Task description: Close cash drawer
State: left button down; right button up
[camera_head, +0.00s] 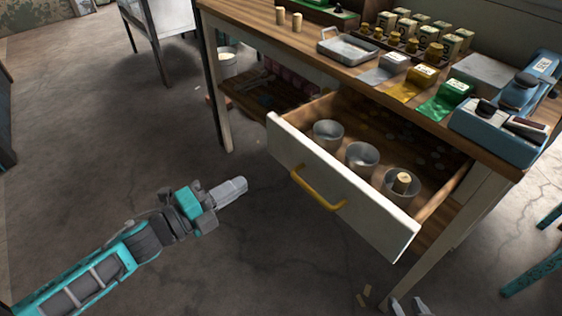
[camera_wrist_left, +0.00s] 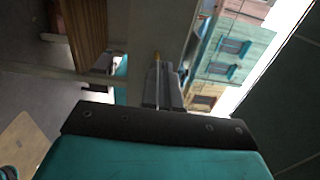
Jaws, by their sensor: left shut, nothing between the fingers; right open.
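The cash drawer (camera_head: 340,185) stands pulled out from under the wooden table. Its white front carries a yellow handle (camera_head: 318,190). Three metal cups sit inside, and the right one (camera_head: 402,183) holds a cork-like piece. My left gripper (camera_head: 240,184) is shut and empty, in front of the drawer's left part and apart from the handle. In the left wrist view its closed fingers (camera_wrist_left: 163,88) point toward a pale panel, with a small yellow bit just beyond the tips. My right gripper (camera_head: 409,306) shows only its fingertips at the bottom edge, spread apart, below the drawer's right end.
The table top (camera_head: 310,50) holds a metal tray (camera_head: 346,47), coloured packets, several jars and a blue device (camera_head: 503,118) at the right. A bucket (camera_head: 226,63) stands by the left table leg.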

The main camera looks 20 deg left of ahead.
aim_at(292, 155)
pick_arm(q)
jog(key=x, duration=1.2)
pick_arm(e)
jog(key=shift+d, duration=0.15)
pick_arm(q)
jog(key=shift+w+d, duration=0.1)
